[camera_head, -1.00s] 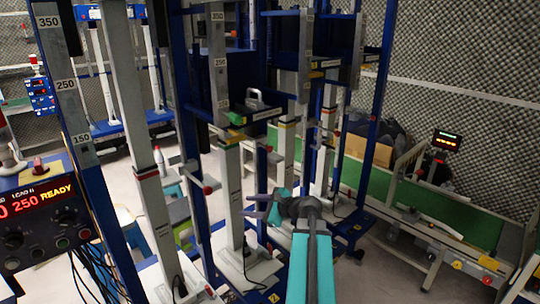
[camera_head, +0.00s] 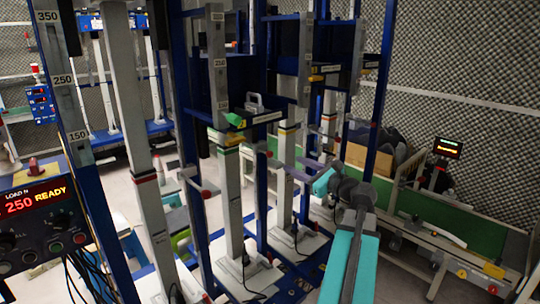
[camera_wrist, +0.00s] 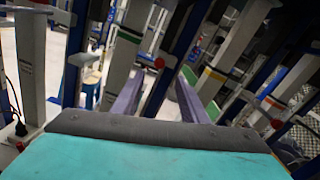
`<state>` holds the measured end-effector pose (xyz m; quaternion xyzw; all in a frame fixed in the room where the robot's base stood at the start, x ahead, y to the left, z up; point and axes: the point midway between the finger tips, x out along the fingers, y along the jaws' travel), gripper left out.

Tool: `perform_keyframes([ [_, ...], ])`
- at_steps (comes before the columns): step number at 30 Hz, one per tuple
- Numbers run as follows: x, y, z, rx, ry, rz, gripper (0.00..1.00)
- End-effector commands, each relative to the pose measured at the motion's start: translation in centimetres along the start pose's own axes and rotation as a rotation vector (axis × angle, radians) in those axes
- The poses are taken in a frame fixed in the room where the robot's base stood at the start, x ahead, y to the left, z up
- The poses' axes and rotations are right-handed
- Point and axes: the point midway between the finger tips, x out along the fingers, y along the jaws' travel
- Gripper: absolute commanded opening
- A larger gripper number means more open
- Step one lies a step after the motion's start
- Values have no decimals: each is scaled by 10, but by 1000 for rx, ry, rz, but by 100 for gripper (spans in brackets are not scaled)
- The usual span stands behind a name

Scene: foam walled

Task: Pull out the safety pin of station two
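My gripper (camera_head: 283,162) reaches left among the test columns in the head view, its purple fingers apart and empty. In the wrist view my gripper (camera_wrist: 160,82) is open, with a finger on each side. A red knob (camera_wrist: 159,63) shows between the fingertips, beyond them and not touching. Another red knob (camera_wrist: 276,123) is at the right. In the head view, red knobs on side rods include one red knob (camera_head: 206,193) at the left column and one red knob (camera_head: 268,153) left of my fingers. I cannot tell which knob is the pin of station two.
A white column with a green band (camera_head: 228,150) and one with a yellow band (camera_head: 287,125) stand close to my gripper. Blue posts rise between them. A control box (camera_head: 40,215) reading 250 READY is at the left. A green conveyor (camera_head: 430,225) runs at the right.

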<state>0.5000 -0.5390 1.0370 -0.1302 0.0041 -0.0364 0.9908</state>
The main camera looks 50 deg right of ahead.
Motion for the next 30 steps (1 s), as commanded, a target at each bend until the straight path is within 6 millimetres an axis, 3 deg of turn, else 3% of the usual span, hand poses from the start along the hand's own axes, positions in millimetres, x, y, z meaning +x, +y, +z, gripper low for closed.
perform_keyframes([
  [11,25,0,0,-1,0,3,40],
  [30,116,0,0,-1,1,3,40],
])
